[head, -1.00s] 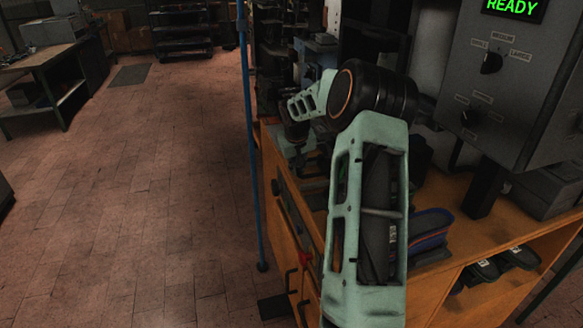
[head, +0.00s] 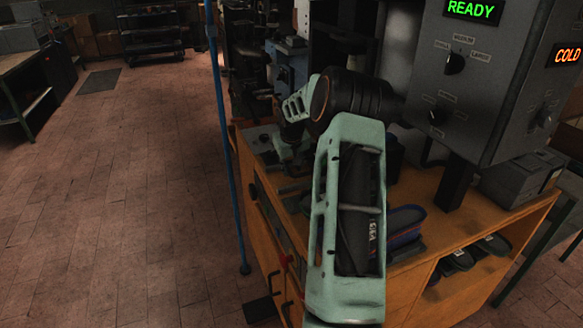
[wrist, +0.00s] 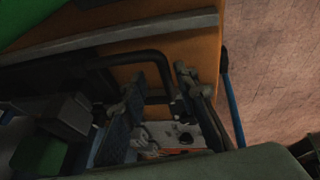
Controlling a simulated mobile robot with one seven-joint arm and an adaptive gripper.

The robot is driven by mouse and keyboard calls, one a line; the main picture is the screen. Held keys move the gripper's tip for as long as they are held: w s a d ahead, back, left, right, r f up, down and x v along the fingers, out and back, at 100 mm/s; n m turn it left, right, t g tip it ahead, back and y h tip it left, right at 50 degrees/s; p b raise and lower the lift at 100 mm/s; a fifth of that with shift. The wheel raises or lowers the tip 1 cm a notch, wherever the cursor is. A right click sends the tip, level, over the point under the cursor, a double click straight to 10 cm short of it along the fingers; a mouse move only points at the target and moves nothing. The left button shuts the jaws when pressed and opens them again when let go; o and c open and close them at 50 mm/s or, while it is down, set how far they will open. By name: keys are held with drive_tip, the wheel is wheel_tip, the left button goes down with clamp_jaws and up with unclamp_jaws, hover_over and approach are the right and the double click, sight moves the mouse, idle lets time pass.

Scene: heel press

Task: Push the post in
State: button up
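The heel press is not clear to me; dark machinery with a blue body (head: 290,62) stands behind my arm in the head view. I cannot pick out the post for certain in either view. My pale green arm reaches over the wooden bench (head: 440,240), with a black joint at its top.
A grey control box (head: 490,90) with knobs and lit READY and COLD signs stands at the right. A blue upright pole (head: 228,150) stands left of the bench and also shows in the wrist view (wrist: 232,110). Shoes (head: 460,258) lie on the bench's shelf. The tiled floor at left is open.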

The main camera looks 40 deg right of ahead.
drive_tip(key=v, duration=1.2)
idle(0.3)
